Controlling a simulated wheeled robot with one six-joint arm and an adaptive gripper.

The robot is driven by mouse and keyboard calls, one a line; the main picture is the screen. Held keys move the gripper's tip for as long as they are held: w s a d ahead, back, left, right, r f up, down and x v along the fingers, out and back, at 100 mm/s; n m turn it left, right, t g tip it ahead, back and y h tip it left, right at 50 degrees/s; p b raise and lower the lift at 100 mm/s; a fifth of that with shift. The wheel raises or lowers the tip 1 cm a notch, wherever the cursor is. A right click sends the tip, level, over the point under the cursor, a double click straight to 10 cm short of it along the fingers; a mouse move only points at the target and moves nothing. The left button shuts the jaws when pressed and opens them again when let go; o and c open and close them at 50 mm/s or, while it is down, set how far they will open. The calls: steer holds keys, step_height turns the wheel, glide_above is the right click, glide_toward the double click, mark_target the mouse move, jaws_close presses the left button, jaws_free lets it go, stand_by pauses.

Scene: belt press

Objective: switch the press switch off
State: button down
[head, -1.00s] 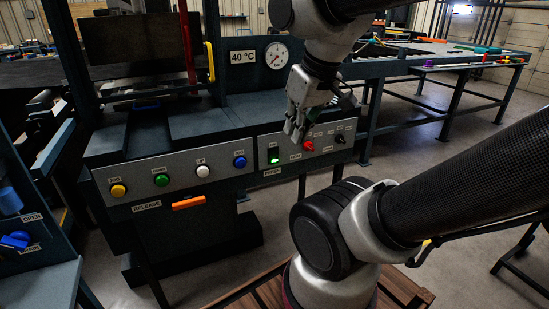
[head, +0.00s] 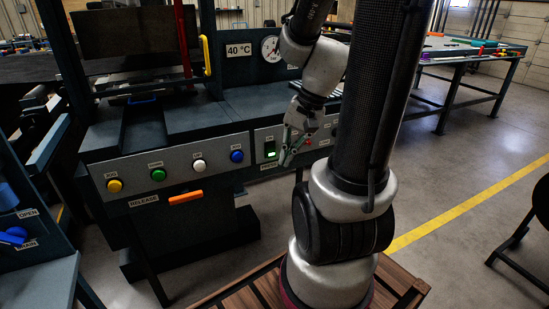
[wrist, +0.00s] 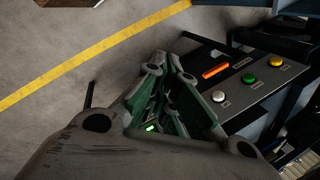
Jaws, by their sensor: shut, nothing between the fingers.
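The press switch (head: 270,149) is a dark rocker with a lit green window, set in the grey front panel right of the blue button, above a PRESS label. In the wrist view its green light (wrist: 150,128) shows between my finger linkages. My gripper (head: 285,161) is shut and empty, just in front of the panel and slightly right of the switch in the head view. The fingertips look close to the switch, but I cannot tell whether they touch. In the wrist view the gripper (wrist: 158,60) covers part of the panel.
Yellow (head: 115,185), green (head: 159,175), white (head: 199,166) and blue (head: 236,156) buttons line the panel. An orange release handle (head: 186,197) sits below. A red knob (head: 308,142) is right of the switch, partly behind my arm. Open floor lies to the right.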

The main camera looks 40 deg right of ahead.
mark_target(274, 157)
steer(key=w+d+f+m+t+h, duration=0.2)
steer(key=w+d+f+m, duration=0.2)
steer(key=m, duration=1)
steer(key=w+d+f+m+t+h, duration=0.2)
steer(key=w+d+f+m, duration=0.2)
steer(key=w+d+m, duration=0.3)
steer(key=w+m, duration=0.3)
steer(key=m, duration=0.4)
steer(key=shift+f+t, duration=0.3)
steer(key=shift+f, duration=0.1)
steer(key=shift+d+f, duration=0.1)
steer(key=w+r+x, duration=0.1)
steer(key=x, duration=0.5)
steer(key=w+x, duration=0.1)
steer(key=x, duration=0.5)
steer(key=shift+w+d, duration=0.4)
steer(key=shift+w, duration=0.05)
steer(key=shift+r, duration=0.1)
